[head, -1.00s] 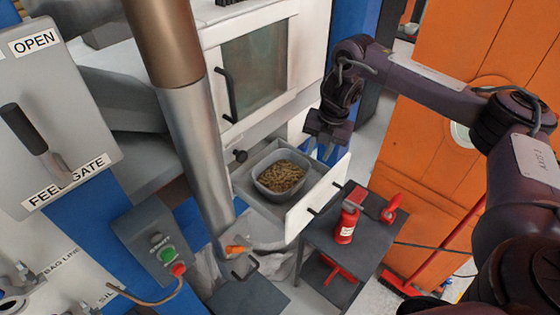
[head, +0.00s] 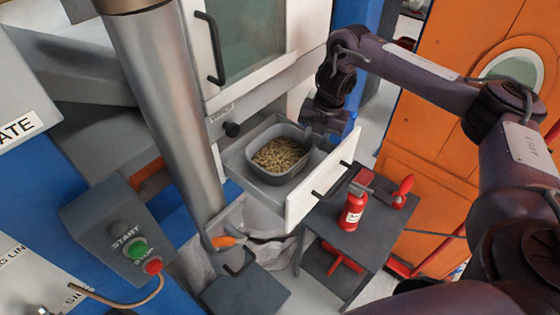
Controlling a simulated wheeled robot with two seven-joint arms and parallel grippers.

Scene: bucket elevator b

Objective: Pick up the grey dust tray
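The grey dust tray (head: 254,165) is a small open-topped tub holding tan, pellet-like material. It sits inside the pulled-out drawer (head: 297,205) with the white front, below the glazed white cabinet. My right gripper (head: 318,134) is at the tray's far right rim, pointing down. Its fingertips are dark, small and partly lost against the rim, so I cannot tell whether they touch it or how far apart they are. My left gripper is not in view.
A dark grey side table (head: 345,235) with a red bottle (head: 352,207) stands right of the drawer. A thick metal pipe (head: 180,120) rises left of it. A START/STOP button box (head: 130,235) is at lower left. Orange doors (head: 440,150) stand at right.

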